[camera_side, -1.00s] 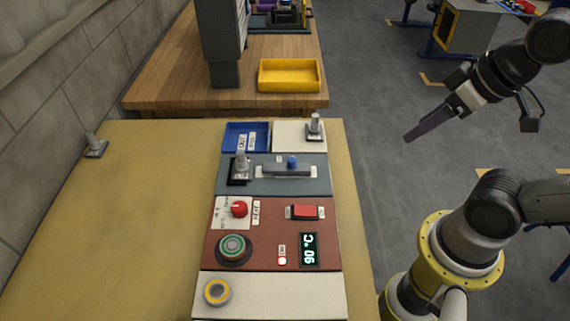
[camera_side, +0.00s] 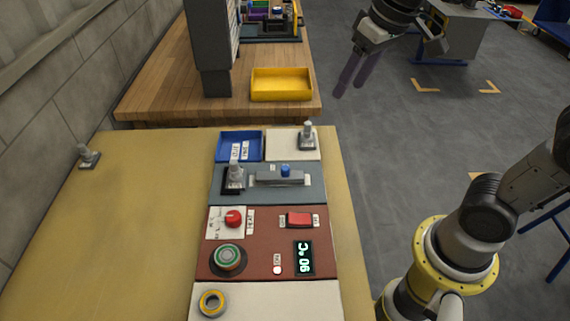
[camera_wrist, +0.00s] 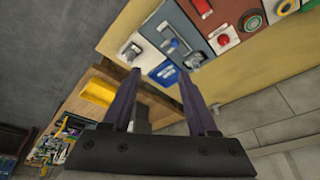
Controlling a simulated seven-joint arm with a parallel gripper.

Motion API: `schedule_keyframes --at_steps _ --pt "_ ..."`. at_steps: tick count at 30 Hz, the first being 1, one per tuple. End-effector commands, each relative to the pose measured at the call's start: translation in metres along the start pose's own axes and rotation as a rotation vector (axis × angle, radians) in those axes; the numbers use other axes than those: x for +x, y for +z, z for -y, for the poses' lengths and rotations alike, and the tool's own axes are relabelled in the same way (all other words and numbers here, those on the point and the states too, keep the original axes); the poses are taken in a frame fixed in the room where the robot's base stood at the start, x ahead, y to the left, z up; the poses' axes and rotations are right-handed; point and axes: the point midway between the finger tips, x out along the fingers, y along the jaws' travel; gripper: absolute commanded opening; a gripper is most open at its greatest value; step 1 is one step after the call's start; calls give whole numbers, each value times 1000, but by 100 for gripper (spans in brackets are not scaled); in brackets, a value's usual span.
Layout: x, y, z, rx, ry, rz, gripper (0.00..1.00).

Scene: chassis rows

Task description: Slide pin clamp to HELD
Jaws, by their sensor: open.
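The slide control, a grey bar with a blue knob (camera_side: 285,169), lies on the blue-grey panel (camera_side: 316,196). The knob is a little right of the bar's middle. Its labels are too small to read. It also shows in the wrist view, with the blue knob (camera_wrist: 173,43) beyond my fingers. My gripper (camera_side: 349,90) is open and empty, high above the floor side, to the right of and beyond the panel. In the wrist view its two dark fingers (camera_wrist: 160,73) stand apart with nothing between them.
A metal clamp-like post (camera_side: 234,178) stands just left of the slide. Another post (camera_side: 307,138) stands on the white panel behind. A yellow bin (camera_side: 281,85) sits on the wooden bench.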

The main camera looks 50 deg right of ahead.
Motion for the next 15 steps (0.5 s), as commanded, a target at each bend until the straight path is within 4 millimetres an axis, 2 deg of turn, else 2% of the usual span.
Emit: schedule_keyframes --at_steps 1,6,11,15 --pt "12 -14 6 -5 1 36 59" --pt "53 -52 25 -18 9 137 59" --pt "100 -71 42 -44 20 229 59" --pt "131 -73 51 -63 29 290 59"
